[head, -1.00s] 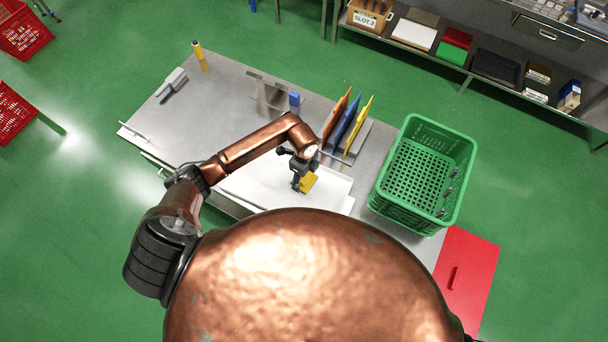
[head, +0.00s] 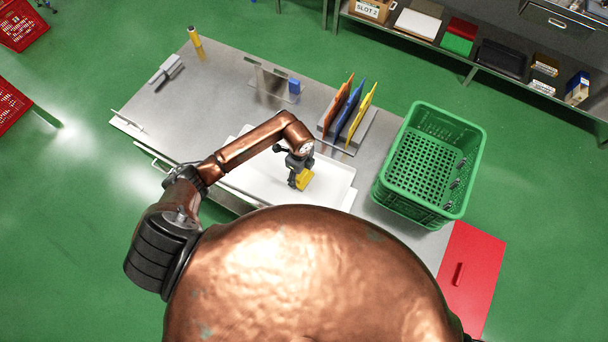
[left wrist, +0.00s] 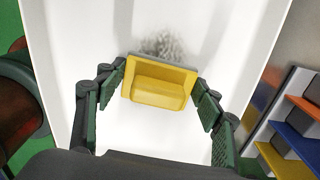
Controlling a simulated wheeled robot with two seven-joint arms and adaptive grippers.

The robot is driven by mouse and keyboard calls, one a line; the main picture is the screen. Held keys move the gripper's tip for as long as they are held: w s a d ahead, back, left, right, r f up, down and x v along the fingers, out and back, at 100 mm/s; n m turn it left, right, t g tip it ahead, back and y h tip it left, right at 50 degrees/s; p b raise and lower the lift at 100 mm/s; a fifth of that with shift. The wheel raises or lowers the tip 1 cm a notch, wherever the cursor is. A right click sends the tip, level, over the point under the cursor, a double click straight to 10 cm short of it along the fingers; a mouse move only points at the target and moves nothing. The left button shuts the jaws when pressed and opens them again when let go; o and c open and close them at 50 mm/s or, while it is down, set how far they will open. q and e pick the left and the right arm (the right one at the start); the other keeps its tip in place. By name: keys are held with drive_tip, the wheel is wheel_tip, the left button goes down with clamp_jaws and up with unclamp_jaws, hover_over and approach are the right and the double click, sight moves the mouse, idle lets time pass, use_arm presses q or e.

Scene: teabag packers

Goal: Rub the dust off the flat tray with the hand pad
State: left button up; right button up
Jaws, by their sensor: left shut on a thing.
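The flat white tray (head: 335,190) lies on the metal table in front of my body. It fills most of the left wrist view (left wrist: 65,70). A grey smudge of dust (left wrist: 162,45) shows on the tray just beyond the pad. The yellow hand pad (head: 304,179) has a grey base and a raised grip, seen in the left wrist view (left wrist: 158,85). My left gripper (head: 297,176) is shut on the pad, its fingers on both sides of it. The pad is at the tray; I cannot tell whether it touches the surface. My right gripper is not in view.
A rack with orange, blue and yellow boards (head: 349,112) stands right of the tray. A green crate (head: 428,165) sits at the table's right, near a red panel (head: 470,268). A blue block (head: 294,86) and yellow cylinder (head: 195,40) stand farther back.

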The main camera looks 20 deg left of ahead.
sight(304, 174)
use_arm(q)
drive_tip(key=shift+w+a+f+b, duration=0.15)
drive_tip(key=shift+a+b, duration=0.2)
drive_tip(key=shift+a, duration=1.2)
drive_tip(key=shift+d, duration=0.85)
drive_tip(key=shift+s+d+p, duration=0.2)
drive_tip(key=shift+d+p, duration=0.25)
drive_tip(key=shift+d, duration=1)
drive_tip(key=shift+r+p, duration=0.75)
drive_tip(key=shift+r, duration=0.6)
wheel_tip(304, 174, up, 6)
drive_tip(key=p, duration=0.4)
drive_tip(key=shift+f, duration=0.2)
